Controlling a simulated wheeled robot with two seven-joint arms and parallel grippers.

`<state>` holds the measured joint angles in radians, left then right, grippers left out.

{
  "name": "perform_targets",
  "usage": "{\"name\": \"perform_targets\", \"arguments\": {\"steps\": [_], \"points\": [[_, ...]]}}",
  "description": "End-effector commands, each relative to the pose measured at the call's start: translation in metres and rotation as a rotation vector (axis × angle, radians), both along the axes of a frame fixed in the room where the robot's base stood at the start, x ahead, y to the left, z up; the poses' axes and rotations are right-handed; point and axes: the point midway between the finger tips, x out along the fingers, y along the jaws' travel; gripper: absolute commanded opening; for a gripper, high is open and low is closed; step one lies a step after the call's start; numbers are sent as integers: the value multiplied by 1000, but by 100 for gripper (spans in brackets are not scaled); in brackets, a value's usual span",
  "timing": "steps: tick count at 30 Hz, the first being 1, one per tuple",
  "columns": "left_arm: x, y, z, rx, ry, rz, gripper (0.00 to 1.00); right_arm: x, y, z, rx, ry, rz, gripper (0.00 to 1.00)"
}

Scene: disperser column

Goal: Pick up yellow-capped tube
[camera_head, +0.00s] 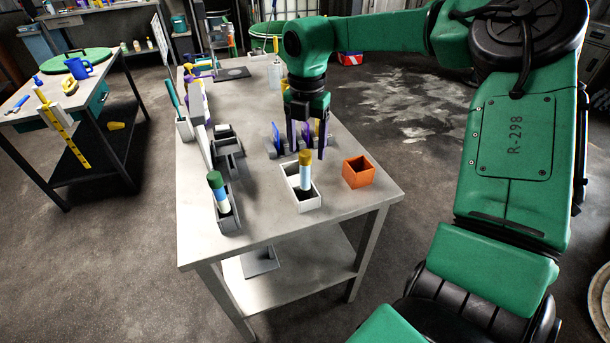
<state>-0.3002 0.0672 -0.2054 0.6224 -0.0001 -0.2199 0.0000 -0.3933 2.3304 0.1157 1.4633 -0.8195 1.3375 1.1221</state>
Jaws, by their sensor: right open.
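The yellow-capped tube (305,171) stands upright in a light grey open box (303,203) near the front of the metal table. Its cap and pale blue and white body rise above the box rim. My right gripper (308,150) points down with its two dark fingers apart. In the picture the fingers end just behind and to either side of the yellow cap. They look empty, and I cannot tell their exact distance from the tube. My left gripper is not in view.
A green-capped tube (219,191) stands in a grey box (228,222) at the left. An orange box (358,172) sits at the right. A rack with blue and purple items (276,138) is behind, partly hidden by my gripper. The table front (270,228) is clear.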

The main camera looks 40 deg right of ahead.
Motion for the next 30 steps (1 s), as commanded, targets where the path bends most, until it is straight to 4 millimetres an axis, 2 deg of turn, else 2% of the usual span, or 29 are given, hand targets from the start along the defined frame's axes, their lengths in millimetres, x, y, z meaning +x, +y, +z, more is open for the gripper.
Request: {"name": "perform_targets", "arguments": {"steps": [6, 9, 16, 17, 18, 22, 23, 30], "points": [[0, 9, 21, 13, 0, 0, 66, 0, 2, -31, 4, 5, 0, 71], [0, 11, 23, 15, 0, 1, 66, 0, 1, -50, 2, 2, -2, 71], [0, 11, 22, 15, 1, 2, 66, 1, 1, -58, 2, -2, -1, 71], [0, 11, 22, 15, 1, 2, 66, 1, 1, -58, 2, -2, -1, 67], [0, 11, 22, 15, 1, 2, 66, 1, 1, -57, 2, -2, -1, 52], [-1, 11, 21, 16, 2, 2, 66, 1, 1, -57, 1, -3, -1, 2], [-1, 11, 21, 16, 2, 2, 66, 1, 1, -57, 1, -3, -1, 0], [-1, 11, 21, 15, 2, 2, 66, 1, 1, -57, 1, -3, -1, 0]]}}
